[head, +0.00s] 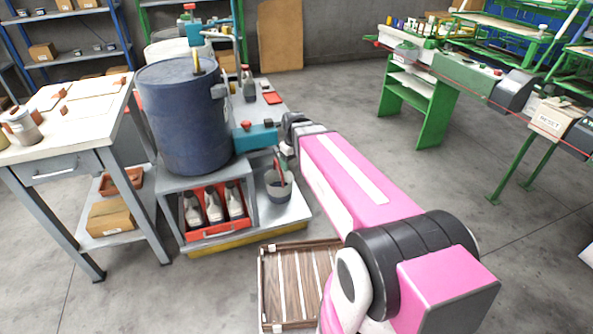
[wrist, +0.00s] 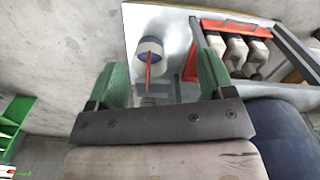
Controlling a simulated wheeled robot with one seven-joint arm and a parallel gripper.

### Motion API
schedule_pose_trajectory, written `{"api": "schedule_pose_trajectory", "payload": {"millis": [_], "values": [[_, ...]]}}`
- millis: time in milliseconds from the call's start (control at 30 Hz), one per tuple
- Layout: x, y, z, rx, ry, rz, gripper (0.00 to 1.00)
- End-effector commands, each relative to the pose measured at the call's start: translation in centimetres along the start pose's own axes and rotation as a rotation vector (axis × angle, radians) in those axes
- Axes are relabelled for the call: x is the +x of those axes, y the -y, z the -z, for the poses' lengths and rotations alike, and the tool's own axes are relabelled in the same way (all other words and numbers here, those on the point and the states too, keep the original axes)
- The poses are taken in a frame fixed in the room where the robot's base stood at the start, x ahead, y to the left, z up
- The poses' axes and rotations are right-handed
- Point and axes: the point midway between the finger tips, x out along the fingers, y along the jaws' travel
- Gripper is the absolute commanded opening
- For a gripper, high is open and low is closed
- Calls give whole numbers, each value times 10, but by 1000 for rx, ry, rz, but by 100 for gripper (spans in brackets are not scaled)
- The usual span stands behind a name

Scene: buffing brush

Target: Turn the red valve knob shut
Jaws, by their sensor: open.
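The red valve knob (head: 246,124) sits on top of a teal valve body (head: 256,138) at the right side of a dark blue drum (head: 185,115). My gripper (head: 286,123) reaches in from the right in the head view, close to the right end of the valve body; contact cannot be told. In the wrist view my gripper (wrist: 163,78) is open, its two green fingers apart. The knob cannot be made out there.
The bucket (head: 279,186) stands on the metal stand below the valve. A red crate (head: 213,212) of bottles sits under the drum. A workbench (head: 60,130) is at left. A wooden crate (head: 287,318) lies on the floor near my arm.

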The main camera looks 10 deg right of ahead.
Motion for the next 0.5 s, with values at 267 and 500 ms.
{"api": "schedule_pose_trajectory", "payload": {"millis": [267, 500], "values": [[6, -5, -11, 44, 1, 0, 75], [6, -5, -11, 47, 0, 0, 75]]}}
